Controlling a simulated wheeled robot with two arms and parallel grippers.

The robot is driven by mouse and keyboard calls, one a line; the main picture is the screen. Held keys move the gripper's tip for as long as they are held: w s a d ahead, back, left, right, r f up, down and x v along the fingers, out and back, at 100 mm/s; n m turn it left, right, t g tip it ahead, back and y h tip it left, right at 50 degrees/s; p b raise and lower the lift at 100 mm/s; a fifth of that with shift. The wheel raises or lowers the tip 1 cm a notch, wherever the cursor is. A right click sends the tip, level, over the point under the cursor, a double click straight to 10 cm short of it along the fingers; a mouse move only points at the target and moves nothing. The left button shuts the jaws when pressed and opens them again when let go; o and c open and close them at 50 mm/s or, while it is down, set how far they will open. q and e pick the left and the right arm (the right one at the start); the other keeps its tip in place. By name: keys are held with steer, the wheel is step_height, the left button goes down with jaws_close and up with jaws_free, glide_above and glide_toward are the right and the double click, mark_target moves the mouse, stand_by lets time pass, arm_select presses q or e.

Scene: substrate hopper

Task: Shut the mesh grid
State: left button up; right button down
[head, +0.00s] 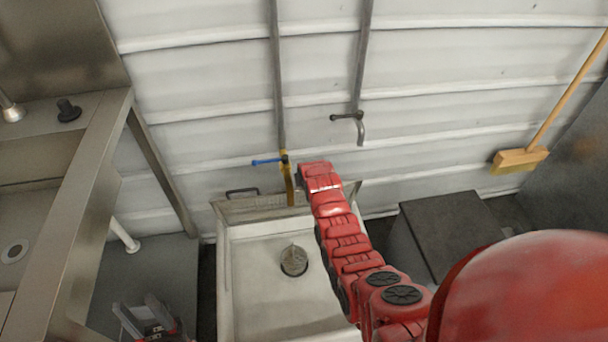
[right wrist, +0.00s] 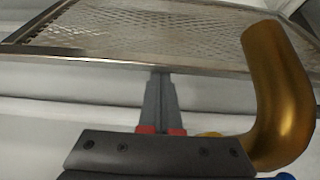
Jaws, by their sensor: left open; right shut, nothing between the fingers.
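The mesh grid (head: 252,208) stands raised at the back edge of the white basin (head: 226,285), seen nearly edge-on in the head view, with a dark handle (head: 242,191) at its top left. In the right wrist view the grid (right wrist: 150,35) fills the top, with its metal rim across the picture. My right gripper (right wrist: 160,78) is shut and empty, its fingertips at the rim; I cannot tell whether they touch it. In the head view my right arm hides that gripper. My left gripper (head: 140,318) is open and empty at the bottom left, away from the grid.
A brass tap (head: 289,180) with a blue lever hangs over the basin's back; its golden spout (right wrist: 278,95) is close right of my right fingers. A second tap (head: 358,127) is on the wall. A steel sink (head: 85,215) stands left, a dark box (head: 440,225) right.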

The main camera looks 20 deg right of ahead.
steer(key=s+a+f+t+h, duration=0.15)
steer(key=s+f+t, duration=0.45)
steer(key=s, duration=0.6)
steer(key=s+a+f+t+b, duration=0.1)
steer(key=s+f+b, duration=0.3)
steer(key=f+b, duration=0.4)
steer(key=s+a+f+t+b, duration=0.2)
steer(key=s+f+b, duration=0.3)
steer(key=f+b, duration=0.4)
steer(key=shift+s+f+t+h, duration=0.2)
steer(key=shift+s+t+h, duration=0.15)
steer(key=shift+t, duration=0.45)
